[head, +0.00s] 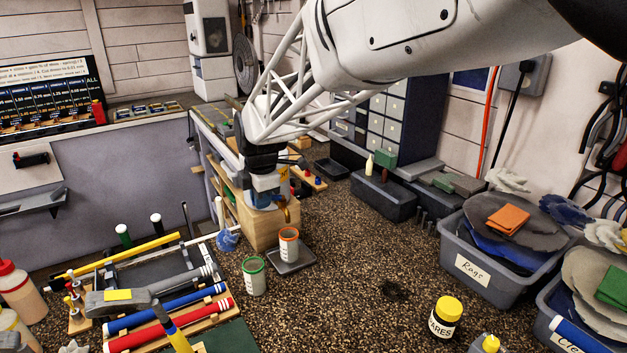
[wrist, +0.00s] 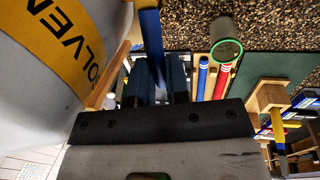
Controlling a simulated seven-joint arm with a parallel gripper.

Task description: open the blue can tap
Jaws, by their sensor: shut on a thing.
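A pale can (wrist: 50,50) with a yellow band lettered "SOLVEN" fills the left of the wrist view. In the head view it is mostly hidden behind my gripper, on a wooden stand (head: 262,232). A brass-coloured spout (head: 285,208) shows at its right. The blue tap lever (wrist: 151,45) runs between the fingers of my gripper (wrist: 157,80), beside the can. My gripper (head: 265,185) is shut on this lever. The lever's pivot is not clear. An orange-rimmed cup (head: 289,243) stands on a dark tray (head: 292,262) below the spout.
A green-rimmed cup (head: 254,276) stands left of the tray. Blue (head: 165,308) and red (head: 168,327) grips and a hammer (head: 130,300) lie at front left. Grey bins of rags (head: 500,270) stand at right.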

